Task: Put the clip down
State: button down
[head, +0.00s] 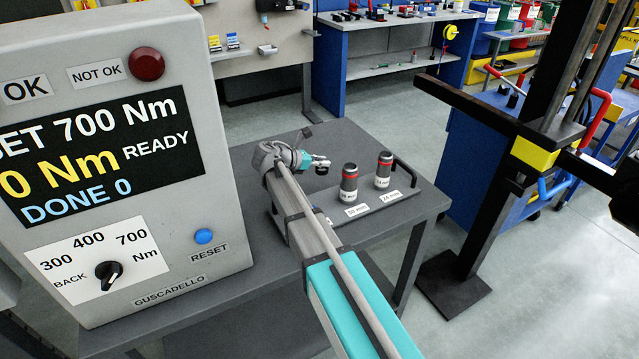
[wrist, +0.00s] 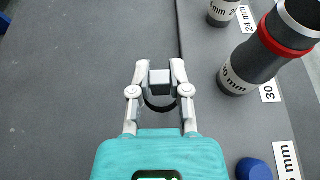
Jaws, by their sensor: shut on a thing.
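My gripper (wrist: 160,74) is shut on the clip (wrist: 160,79), a small grey block with a dark curved band below it, held between the fingertips. Grey table top shows beneath it in the wrist view; I cannot tell whether the clip touches it. In the head view my gripper (head: 320,162) is over the table (head: 385,228), left of the sockets, and the clip is too small to make out clearly.
A 30 mm socket (head: 349,184) and a 24 mm socket (head: 384,171) with red bands stand on a labelled plate, right of my gripper. The Guscadello control box (head: 205,265) fills the left. Bare table lies left of my gripper.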

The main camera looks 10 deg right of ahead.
aim_at(321, 186)
jog(key=shift+f+b, duration=0.65)
jog(key=shift+f, duration=0.35)
jog(key=shift+f, duration=0.1)
jog(key=shift+f+b, duration=1.8)
jog(key=shift+b, duration=0.05)
jog(key=shift+f, duration=0.15)
jog(key=c, duration=0.6)
grip_release()
jog(key=shift+r, duration=0.3)
jog(key=shift+p+v, duration=1.45)
jog(key=shift+v, duration=2.3)
